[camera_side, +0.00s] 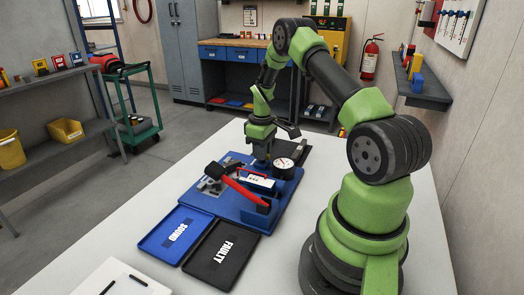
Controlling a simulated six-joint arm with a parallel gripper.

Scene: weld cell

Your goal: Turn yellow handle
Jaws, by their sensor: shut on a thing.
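I cannot make out a yellow handle for certain in the side view. A blue fixture plate (196,196) lies on the white table. On it is a long red lever (241,191), slanting down to the right, with a blue block at its lower end. Beside it is a white-and-blue part (258,181) with small dark marks. A round white gauge (284,163) stands just to the right. My gripper (262,162) points down over the plate, just behind the white-and-blue part and left of the gauge. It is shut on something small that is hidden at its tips.
A blue tray marked SOUND (159,239) and a black tray marked FAULTY (209,269) lie empty in front of the plate. A white board (113,287) with dark bars is at the near edge. The white table (285,254) is clear right of the trays.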

